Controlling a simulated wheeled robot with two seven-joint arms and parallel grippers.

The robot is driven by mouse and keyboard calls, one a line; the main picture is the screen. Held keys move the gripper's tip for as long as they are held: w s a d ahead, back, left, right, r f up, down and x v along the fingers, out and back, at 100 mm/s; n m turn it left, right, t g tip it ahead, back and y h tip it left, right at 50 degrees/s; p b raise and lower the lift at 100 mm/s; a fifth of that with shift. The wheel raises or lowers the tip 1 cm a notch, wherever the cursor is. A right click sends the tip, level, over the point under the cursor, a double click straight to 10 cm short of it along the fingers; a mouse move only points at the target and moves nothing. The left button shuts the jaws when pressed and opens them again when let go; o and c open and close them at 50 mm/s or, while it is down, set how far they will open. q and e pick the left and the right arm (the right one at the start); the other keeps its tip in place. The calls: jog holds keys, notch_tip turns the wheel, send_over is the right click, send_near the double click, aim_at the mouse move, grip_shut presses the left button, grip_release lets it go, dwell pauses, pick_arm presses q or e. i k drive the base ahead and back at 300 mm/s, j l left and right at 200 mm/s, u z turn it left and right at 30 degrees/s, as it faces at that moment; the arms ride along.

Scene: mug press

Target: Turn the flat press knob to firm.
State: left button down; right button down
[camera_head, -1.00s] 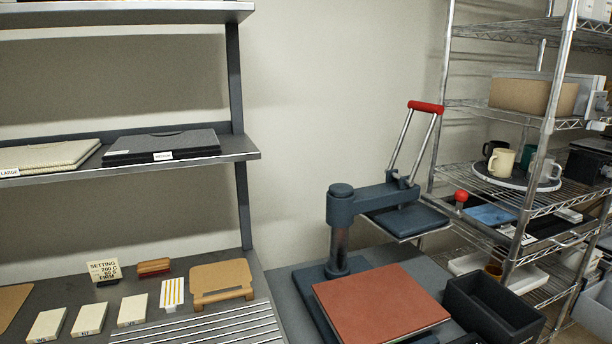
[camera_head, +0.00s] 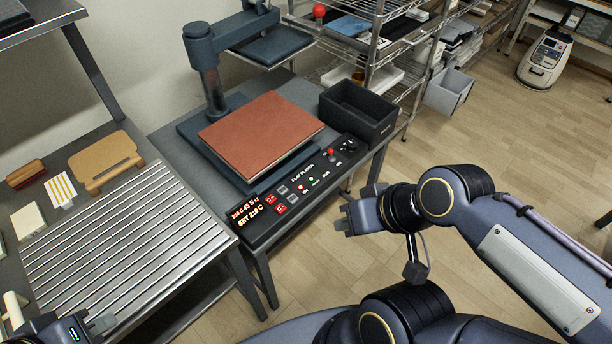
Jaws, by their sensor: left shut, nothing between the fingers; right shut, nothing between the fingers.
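The flat press (camera_head: 212,82) stands on a grey table, its dark upper plate (camera_head: 277,46) swung to the back right, off the red-brown pad (camera_head: 258,132). The control panel (camera_head: 262,222) along its front edge carries lit displays, a red button (camera_head: 331,152) and small buttons. A dark round knob (camera_head: 348,145) sits at the panel's far right end. Its setting is too small to read. My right gripper (camera_head: 346,217) is shut and empty, in front of the panel, apart from the knob. My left gripper (camera_head: 103,324) is shut and empty at the bottom left, near the slatted rack.
A black open bin (camera_head: 357,113) stands just behind the knob. A slatted metal rack (camera_head: 120,240) and a wooden stand (camera_head: 106,162) are on the left table. A wire shelf (camera_head: 375,45) is behind. Open floor (camera_head: 480,130) lies to the right.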

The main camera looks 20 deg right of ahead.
aim_at(352, 145)
jog(key=z, duration=1.25)
jog(key=i+l+u, duration=0.1)
jog(key=u, duration=0.3)
jog(key=i+l+u, duration=0.15)
jog(key=u, duration=0.25)
jog(key=i+l+u, duration=0.15)
jog(key=u, duration=0.2)
